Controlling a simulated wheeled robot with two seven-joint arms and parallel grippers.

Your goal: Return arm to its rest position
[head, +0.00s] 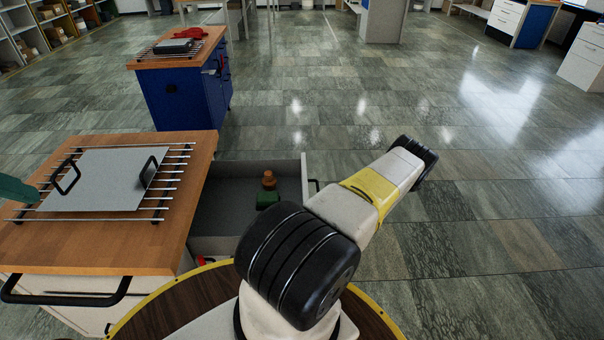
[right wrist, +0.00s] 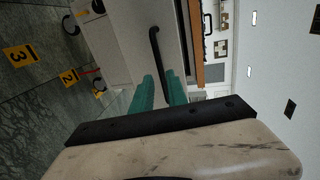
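My right arm (head: 350,205) reaches from the bottom centre of the head view up to the right, past the open drawer. Its gripper is hidden in that view. In the right wrist view the right gripper (right wrist: 160,92) shows two teal fingers with a gap between them. A black bar handle (right wrist: 156,48) on a pale front runs down toward this gap; whether it touches the fingers I cannot tell. Of my left gripper (head: 17,190), only a teal part shows at the left edge of the head view, by the wooden-topped cabinet (head: 110,246).
The drawer (head: 228,204) stands open, holding a brown-and-green item (head: 268,182). A grey plate with black handles (head: 105,180) lies on a metal rack on the cabinet. A blue cabinet (head: 180,98) stands behind. The floor to the right is clear.

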